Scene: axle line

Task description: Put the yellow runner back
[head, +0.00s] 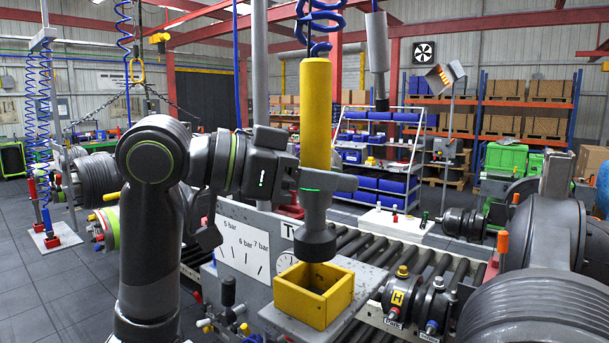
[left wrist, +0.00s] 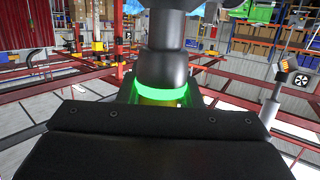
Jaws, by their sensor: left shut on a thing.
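The yellow runner (head: 316,110) hangs upright on a blue coiled hose, with a yellow body and a dark grey lower end. My left gripper (head: 314,183) is shut around the runner just below the yellow body. In the left wrist view, the runner's dark grey end (left wrist: 165,65) sticks out past the gripper, with a bright green band by the jaws. An open yellow square box (head: 315,312) stands on a grey stand directly below the runner in the head view. The runner's lower end appears just above the box rim. My right gripper is not in view.
A grey panel with pressure dials (head: 243,243) stands just behind the box. A roller conveyor (head: 372,243) runs behind and to the right. Dark valve-like units (head: 437,303) sit right of the box, and large dark axle parts (head: 540,280) fill the right side.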

